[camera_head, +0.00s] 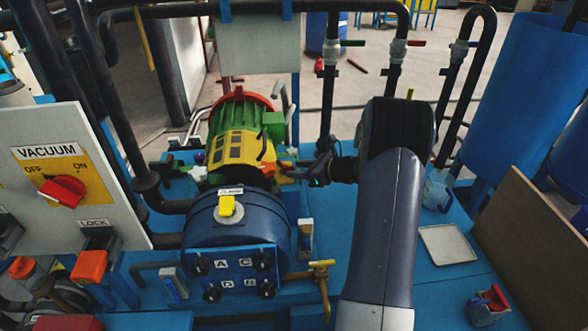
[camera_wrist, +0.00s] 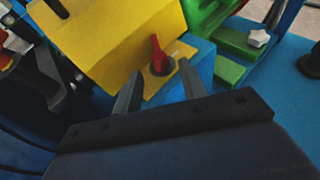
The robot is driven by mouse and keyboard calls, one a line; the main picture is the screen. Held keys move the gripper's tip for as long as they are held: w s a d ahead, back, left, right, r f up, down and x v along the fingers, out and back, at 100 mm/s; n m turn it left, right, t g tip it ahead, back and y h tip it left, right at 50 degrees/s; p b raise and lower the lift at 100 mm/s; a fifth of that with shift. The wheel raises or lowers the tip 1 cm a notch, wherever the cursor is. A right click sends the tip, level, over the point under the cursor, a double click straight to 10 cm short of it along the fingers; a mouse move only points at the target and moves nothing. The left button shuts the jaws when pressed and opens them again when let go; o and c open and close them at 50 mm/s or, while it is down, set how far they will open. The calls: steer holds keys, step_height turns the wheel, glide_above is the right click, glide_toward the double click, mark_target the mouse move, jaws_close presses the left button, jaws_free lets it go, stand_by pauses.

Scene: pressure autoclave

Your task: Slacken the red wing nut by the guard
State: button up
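The red wing nut (camera_wrist: 157,52) stands upright on a small yellow plate in the wrist view, beside the large yellow guard (camera_wrist: 120,35). My gripper (camera_wrist: 160,70) is open, with one finger on each side of the wing nut's near area. The fingers look apart from the nut, and nothing is between them in contact. In the head view the guard (camera_head: 235,148) sits over the green motor, and my gripper (camera_head: 312,170) is at its right side. The wing nut is too small to make out clearly there.
The green motor (camera_head: 240,112) and blue drum (camera_head: 238,222) crowd the left of my arm. A vacuum panel (camera_head: 60,165) stands at left. A grey tray (camera_head: 447,244) lies on the blue deck at right.

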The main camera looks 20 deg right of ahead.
mark_target(286, 167)
steer(key=shift+x, duration=1.1)
jaws_close()
